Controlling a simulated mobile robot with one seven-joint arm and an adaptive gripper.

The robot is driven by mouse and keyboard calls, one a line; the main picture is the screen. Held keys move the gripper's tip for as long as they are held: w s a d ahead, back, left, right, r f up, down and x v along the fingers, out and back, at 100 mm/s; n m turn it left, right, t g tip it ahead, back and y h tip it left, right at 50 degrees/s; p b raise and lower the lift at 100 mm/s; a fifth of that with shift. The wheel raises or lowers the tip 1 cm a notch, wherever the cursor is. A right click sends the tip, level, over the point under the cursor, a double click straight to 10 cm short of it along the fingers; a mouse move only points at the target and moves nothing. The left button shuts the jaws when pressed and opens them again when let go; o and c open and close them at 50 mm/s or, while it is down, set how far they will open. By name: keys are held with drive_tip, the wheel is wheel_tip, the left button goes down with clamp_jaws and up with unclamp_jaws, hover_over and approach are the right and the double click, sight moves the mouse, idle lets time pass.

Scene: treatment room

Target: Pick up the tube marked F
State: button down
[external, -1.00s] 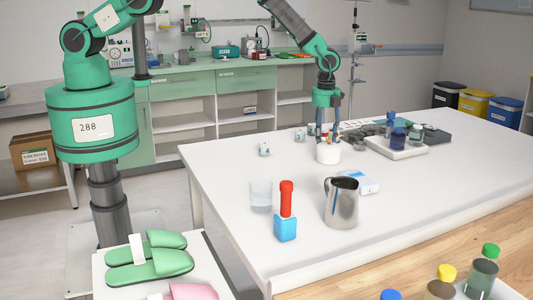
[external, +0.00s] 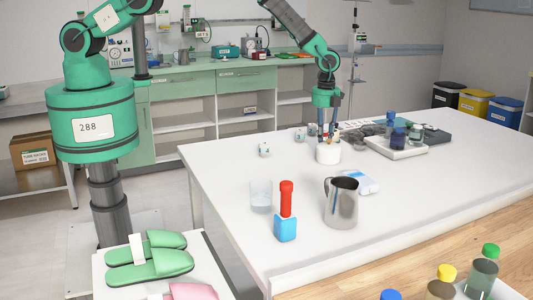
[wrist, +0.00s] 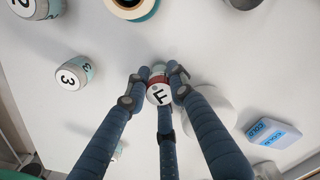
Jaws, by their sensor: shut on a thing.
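The tube marked F (wrist: 159,94) shows in the wrist view as a white cap with a black letter F and a red band. My gripper (wrist: 157,82) has dark blue fingers closed around the cap, one on each side and one below it in the picture. In the external view my gripper (external: 328,132) points down just above a white round holder (external: 328,154), which also shows in the wrist view (wrist: 208,108). The tube's lower part is hidden, so I cannot tell whether it is still in the holder.
Small pots marked 3 (wrist: 73,75) and 2 (wrist: 36,8) stand nearby. A blue-and-white box (wrist: 272,133) lies beside the holder. A steel jug (external: 341,203), a glass (external: 261,195) and a red-and-blue item (external: 286,212) stand nearer the camera. A tray (external: 397,150) with dark bottles is right.

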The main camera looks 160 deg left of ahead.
drive_tip(key=shift+r, duration=0.1)
drive_tip(key=shift+r, duration=0.55)
drive_tip(key=shift+s+d+r, duration=0.1)
drive_tip(key=shift+d+r, duration=0.05)
drive_tip(key=shift+r, duration=0.45)
drive_tip(key=shift+s+d+r, duration=0.1)
drive_tip(key=shift+r, duration=0.5)
drive_tip(key=s+d, duration=0.2)
drive_tip(key=d, duration=0.2)
drive_tip(key=s+d+r, duration=0.1)
drive_tip(key=s+d, duration=0.1)
drive_tip(key=d, duration=0.3)
drive_tip(key=s+d, duration=0.3)
drive_tip(key=d, duration=0.1)
drive_tip(key=shift+d+r, duration=0.15)
drive_tip(key=shift+d, duration=0.2)
